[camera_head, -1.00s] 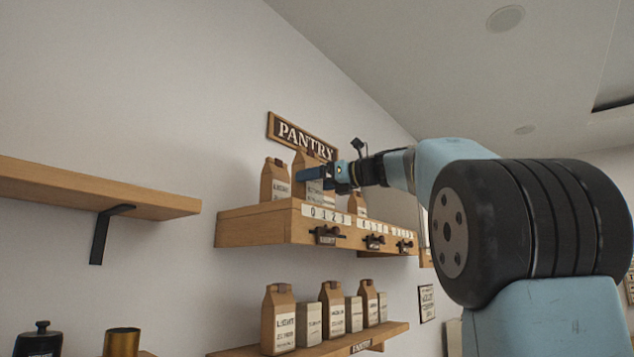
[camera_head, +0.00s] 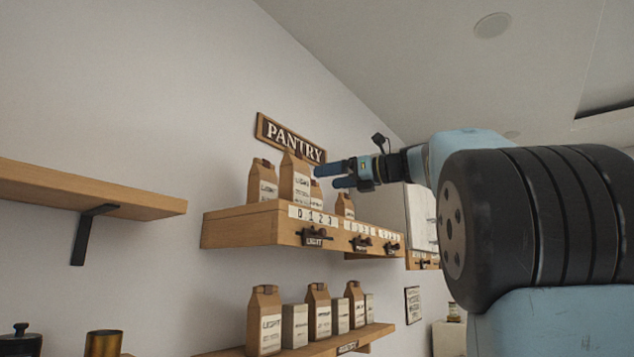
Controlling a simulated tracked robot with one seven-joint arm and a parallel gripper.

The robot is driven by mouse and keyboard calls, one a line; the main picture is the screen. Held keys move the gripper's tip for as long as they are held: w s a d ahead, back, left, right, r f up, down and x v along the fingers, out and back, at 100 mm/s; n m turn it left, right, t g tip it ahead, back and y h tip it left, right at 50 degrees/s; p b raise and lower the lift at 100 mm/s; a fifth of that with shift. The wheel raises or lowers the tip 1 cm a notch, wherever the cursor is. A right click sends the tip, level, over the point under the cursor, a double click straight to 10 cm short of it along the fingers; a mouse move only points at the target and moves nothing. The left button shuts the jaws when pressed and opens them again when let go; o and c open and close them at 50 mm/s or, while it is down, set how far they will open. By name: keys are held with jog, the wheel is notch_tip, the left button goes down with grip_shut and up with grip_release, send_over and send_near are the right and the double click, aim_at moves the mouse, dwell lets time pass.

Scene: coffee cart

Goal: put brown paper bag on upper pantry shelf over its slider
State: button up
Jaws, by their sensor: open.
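A brown paper bag (camera_head: 294,182) with a pale label stands upright on the upper pantry shelf (camera_head: 240,229), above the left slider (camera_head: 314,238) and its "0 1 2 3" scale. A smaller brown bag (camera_head: 262,184) stands to its left, and another (camera_head: 344,206) stands to its right, farther along. My gripper (camera_head: 325,176) is open at the right of the taller bag, with its blue fingers pointing left. The fingers look empty, and a narrow gap to the bag seems to show. Part of the shelf top behind the bags is hidden.
The "PANTRY" sign (camera_head: 290,138) hangs on the wall above. A lower shelf (camera_head: 375,336) holds several bags and boxes. An empty-topped wooden shelf (camera_head: 90,189) juts out at left. Two more sliders (camera_head: 361,243) sit along the upper shelf's front.

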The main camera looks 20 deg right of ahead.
jog(key=v, duration=0.3)
jog(key=shift+s+d, duration=0.1)
